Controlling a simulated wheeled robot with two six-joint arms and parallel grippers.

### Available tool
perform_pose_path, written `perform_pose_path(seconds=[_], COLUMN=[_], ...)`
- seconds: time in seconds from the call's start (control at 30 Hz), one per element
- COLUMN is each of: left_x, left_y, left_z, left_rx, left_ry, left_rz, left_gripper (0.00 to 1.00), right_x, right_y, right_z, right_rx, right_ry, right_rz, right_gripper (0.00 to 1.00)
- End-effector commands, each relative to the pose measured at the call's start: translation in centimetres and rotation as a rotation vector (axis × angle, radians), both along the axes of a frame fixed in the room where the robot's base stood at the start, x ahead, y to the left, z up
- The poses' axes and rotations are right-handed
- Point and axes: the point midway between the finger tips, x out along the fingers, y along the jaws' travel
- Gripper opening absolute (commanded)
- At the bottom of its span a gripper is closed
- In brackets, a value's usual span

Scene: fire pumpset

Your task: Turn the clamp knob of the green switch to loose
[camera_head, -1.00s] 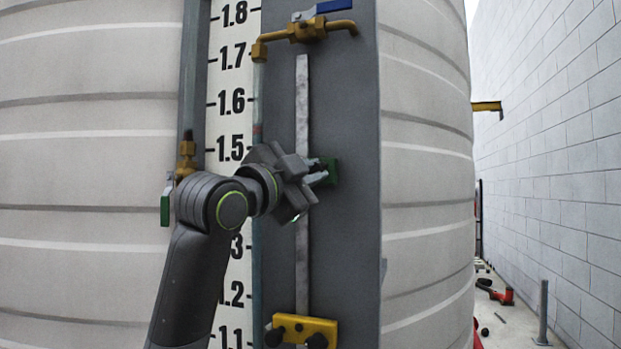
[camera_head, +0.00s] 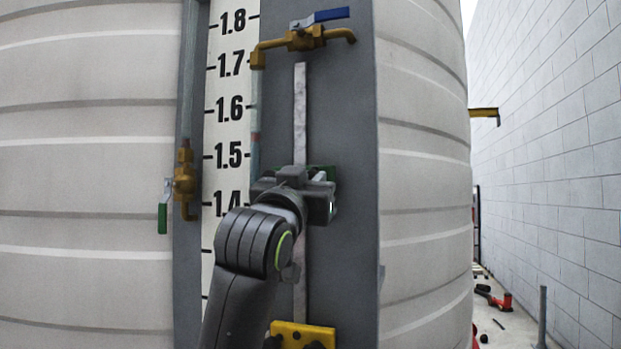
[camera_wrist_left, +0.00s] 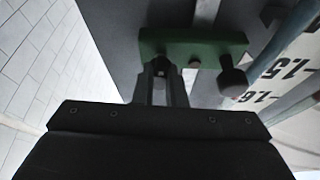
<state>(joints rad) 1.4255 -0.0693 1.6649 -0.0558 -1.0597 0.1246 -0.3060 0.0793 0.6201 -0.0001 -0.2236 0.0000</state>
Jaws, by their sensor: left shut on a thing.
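The green switch (camera_head: 331,171) is on the grey vertical rail (camera_head: 300,110). It is mostly hidden behind my left gripper (camera_head: 312,188) in the head view. In the left wrist view the green switch (camera_wrist_left: 212,47) is a flat green block with a dark round knob (camera_wrist_left: 232,82) standing out at its right end. The fingers of my left gripper (camera_wrist_left: 160,72) are closed together at the block's left part, shut on the other clamp knob, which the fingers mostly hide. My right gripper does not show.
A yellow switch (camera_head: 302,332) with dark knobs sits lower on the rail. A brass valve with a blue handle (camera_head: 331,15) is above, and one with a green handle (camera_head: 163,218) is to the left. A level scale (camera_head: 232,110) runs beside the rail.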

Motion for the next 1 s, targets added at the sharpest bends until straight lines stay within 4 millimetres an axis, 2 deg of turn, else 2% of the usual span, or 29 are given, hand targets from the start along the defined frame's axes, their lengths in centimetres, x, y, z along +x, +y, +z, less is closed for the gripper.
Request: perform_pose_path(seconds=[0.3,0.77,0.8,0.93,1.0], left_x=[-0.03,-0.03,-0.03,-0.02,-0.02], left_y=[-0.05,-0.05,-0.05,-0.05,-0.05], left_z=[0.07,0.05,0.05,0.04,0.04], left_rx=[-0.084,-0.095,-0.095,-0.095,-0.094], left_ry=[0.027,0.030,0.030,0.030,0.030], left_rz=[0.000,0.000,0.000,0.000,0.000], left_gripper=[0.00,0.00,0.15,0.32,0.33], right_x=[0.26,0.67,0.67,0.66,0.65], right_y=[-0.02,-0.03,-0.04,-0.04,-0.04], right_z=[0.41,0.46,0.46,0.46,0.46], right_rx=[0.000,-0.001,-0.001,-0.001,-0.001], right_ry=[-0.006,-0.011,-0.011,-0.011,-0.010], right_rz=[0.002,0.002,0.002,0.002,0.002], right_gripper=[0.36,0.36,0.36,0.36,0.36])
